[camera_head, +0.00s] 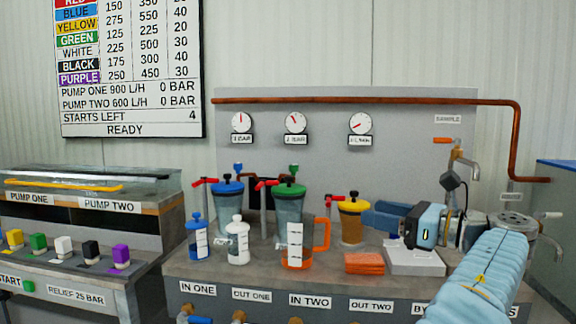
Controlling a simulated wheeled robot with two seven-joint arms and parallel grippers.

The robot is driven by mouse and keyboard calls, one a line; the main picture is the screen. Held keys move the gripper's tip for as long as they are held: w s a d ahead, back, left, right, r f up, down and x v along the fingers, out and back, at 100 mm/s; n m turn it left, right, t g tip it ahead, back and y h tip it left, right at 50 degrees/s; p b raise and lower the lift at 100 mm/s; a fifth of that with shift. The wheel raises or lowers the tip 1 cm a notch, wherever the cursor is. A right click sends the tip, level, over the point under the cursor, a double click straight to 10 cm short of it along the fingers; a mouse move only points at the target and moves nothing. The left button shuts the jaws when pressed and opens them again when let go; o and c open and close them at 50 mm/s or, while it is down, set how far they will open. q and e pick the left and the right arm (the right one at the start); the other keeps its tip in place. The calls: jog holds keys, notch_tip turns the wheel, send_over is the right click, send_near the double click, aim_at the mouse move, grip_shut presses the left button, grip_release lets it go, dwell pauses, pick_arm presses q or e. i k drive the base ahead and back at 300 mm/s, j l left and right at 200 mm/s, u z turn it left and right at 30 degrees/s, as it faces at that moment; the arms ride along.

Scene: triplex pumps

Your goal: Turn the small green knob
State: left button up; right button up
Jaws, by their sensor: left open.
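A small green knob (38,243) stands on the left console, between a yellow and a white one. A green START button (28,286) is on that console's front, and a larger green-lidded vessel (289,205) stands on the middle bench. My light-blue arm (480,280) enters from the lower right.
Bottles, vessels with red levers and an orange-handled jug (297,248) crowd the middle bench. Orange cloths (364,263) and a white slab (415,262) lie at its right. A clear cover (85,180) is over the left console's back. A chart (130,70) hangs above.

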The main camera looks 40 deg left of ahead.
aim_at(293, 168)
jog(key=i+j, duration=0.15)
jog(key=j, duration=0.2)
jog(key=i+j, duration=0.2)
jog(key=j, duration=0.15)
jog(key=i+j, duration=0.15)
jog(key=j, duration=0.2)
jog(key=i+j, duration=0.15)
jog(key=j, duration=0.2)
jog(key=i+j, duration=0.2)
jog(key=j, duration=0.15)
